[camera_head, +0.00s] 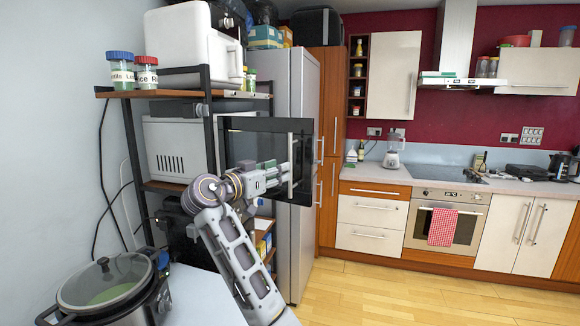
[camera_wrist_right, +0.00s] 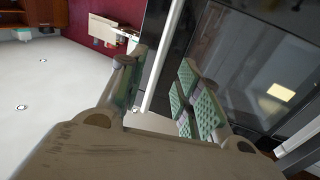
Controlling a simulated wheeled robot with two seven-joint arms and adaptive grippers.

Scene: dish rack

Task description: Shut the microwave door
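The microwave (camera_head: 180,148) is a grey-white box on a shelf of the black rack. Its dark door (camera_head: 266,127) stands open, swung out to the right, and is also large in the right wrist view (camera_wrist_right: 260,75). The door has a pale vertical handle (camera_head: 291,165). My right gripper (camera_head: 284,177) is in front of the door at the handle. In the right wrist view its green-padded fingers (camera_wrist_right: 160,95) are apart, with the handle (camera_wrist_right: 162,65) appearing between them. Whether a finger touches the handle is unclear. My left gripper is not in view.
A silver fridge (camera_head: 296,240) stands just behind the door. A wooden shelf (camera_head: 170,94) with two jars and a white appliance is above the microwave. A slow cooker (camera_head: 108,292) sits at the lower left. The wooden floor (camera_head: 430,298) to the right is clear.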

